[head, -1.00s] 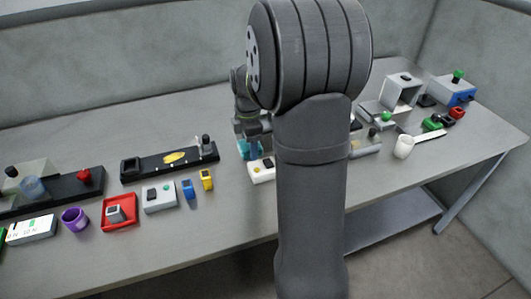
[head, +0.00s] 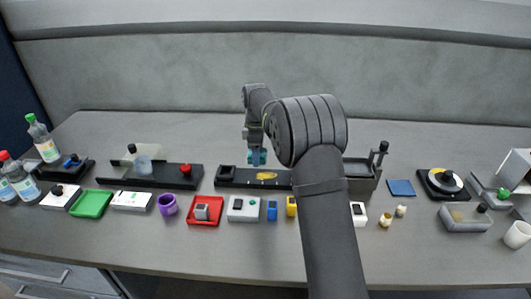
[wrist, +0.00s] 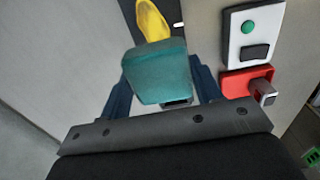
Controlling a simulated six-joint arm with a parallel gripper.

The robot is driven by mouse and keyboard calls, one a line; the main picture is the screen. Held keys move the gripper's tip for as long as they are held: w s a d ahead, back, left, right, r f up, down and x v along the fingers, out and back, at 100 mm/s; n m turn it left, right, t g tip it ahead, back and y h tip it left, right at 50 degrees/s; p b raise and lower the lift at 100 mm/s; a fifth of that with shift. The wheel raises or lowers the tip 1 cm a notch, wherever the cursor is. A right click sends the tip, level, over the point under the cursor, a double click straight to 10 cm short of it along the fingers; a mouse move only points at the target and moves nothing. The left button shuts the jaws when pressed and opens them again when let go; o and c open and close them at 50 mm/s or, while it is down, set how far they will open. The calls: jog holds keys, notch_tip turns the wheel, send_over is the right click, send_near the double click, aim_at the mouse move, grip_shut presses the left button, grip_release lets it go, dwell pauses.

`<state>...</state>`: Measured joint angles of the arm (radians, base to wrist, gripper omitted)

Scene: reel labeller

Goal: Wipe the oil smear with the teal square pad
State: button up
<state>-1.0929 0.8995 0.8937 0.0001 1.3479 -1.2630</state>
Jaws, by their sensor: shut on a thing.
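The teal square pad (head: 257,158) is held in my gripper (head: 255,146), above the bench near the black strip. In the wrist view, the teal pad (wrist: 158,72) sits between the two dark blue fingers of my gripper (wrist: 163,84), which are shut on it. The oil smear (head: 266,176) is a yellow patch on the black strip (head: 243,181). It also shows in the wrist view (wrist: 151,20), just beyond the pad and partly hidden by it. The pad appears raised above the strip; the exact gap cannot be told.
A black block (head: 227,173) stands on the strip's left end. My arm hides its right end. In front stand a red tray (head: 205,222), a white box (head: 243,214), and blue (head: 272,213) and yellow (head: 291,206) pieces. A flat blue square (head: 401,188) lies right. Bench behind the strip is clear.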

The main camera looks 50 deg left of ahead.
aim_at(262, 176)
notch_tip(262, 176, down, 7)
jog(key=shift+f, duration=0.15)
jog(key=shift+w+d+f, duration=0.25)
jog(key=shift+w+d, duration=0.3)
jog(key=shift+c, duration=0.7)
jog(key=shift+w+d+r, duration=0.1)
jog(key=shift+w+d, duration=2)
jog(key=shift+d, duration=0.05)
jog(key=shift+s+a, duration=2.5)
jog(key=shift+s+a+r, duration=0.1)
jog(key=shift+s+a, duration=0.05)
jog(key=shift+a, duration=0.05)
jog(key=shift+r, duration=4.05)
